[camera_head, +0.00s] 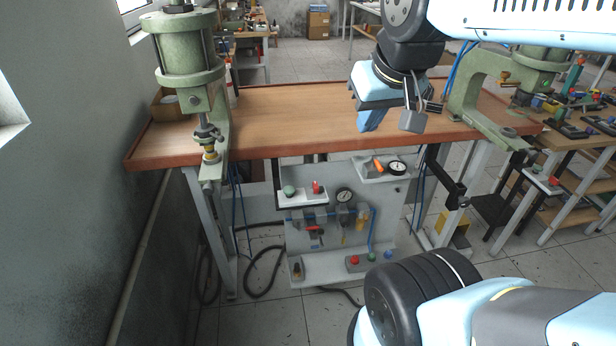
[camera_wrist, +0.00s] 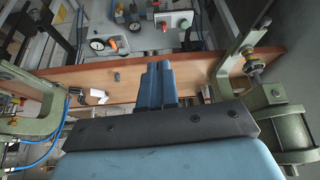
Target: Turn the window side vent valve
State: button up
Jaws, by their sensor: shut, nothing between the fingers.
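My gripper (camera_head: 367,121) is shut and empty, its blue fingers pointing down over the wooden bench top. It also shows in the wrist view (camera_wrist: 157,70). The panel under the bench has a window-side ledge (camera_head: 303,197) with a green button (camera_head: 289,190) and a red knob (camera_head: 317,187). The wrist view shows this red knob (camera_wrist: 165,25) beyond the bench edge, apart from the fingers. An orange-handled lever (camera_head: 378,165) sits beside a gauge (camera_head: 397,167) on the right ledge. A red-orange handle (camera_head: 314,229) is lower on the panel. I cannot tell which one is the vent valve.
A green press (camera_head: 190,60) stands at the bench's left end, near the wall and window. Another press (camera_head: 480,75) is at the right end. The bench's front edge (camera_head: 290,145) lies between my gripper and the panel. Hoses hang below, and a black bracket (camera_head: 446,180) juts at right.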

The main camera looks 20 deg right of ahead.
jog(key=shift+o, duration=1.4)
jog(key=shift+w, duration=0.3)
jog(key=o, duration=0.8)
jog(key=w+f+n, duration=0.1)
jog(key=w+n, duration=0.1)
jog(key=w, duration=0.1)
jog(key=w+f+n+g, duration=0.1)
jog(key=w+f+n, duration=0.1)
jog(key=w, duration=0.2)
jog(key=w+f+n+g, duration=0.1)
jog(key=w+n, duration=0.1)
jog(key=w, duration=0.2)
jog(key=shift+a+f+n+h, duration=0.2)
jog(key=shift+n+h, duration=0.1)
jog(key=shift+n, duration=0.1)
jog(key=shift+o, duration=0.2)
jog(key=n+g, duration=0.4)
jog(key=n, duration=0.6)
send_over(315, 184)
notch_tip(315, 184, down, 15)
notch_tip(315, 184, down, 13)
jog(key=shift+s+f, duration=0.15)
jog(key=shift+f, duration=0.05)
jog(key=shift+c, duration=0.3)
jog(key=shift+m, duration=0.3)
jog(key=c, duration=1)
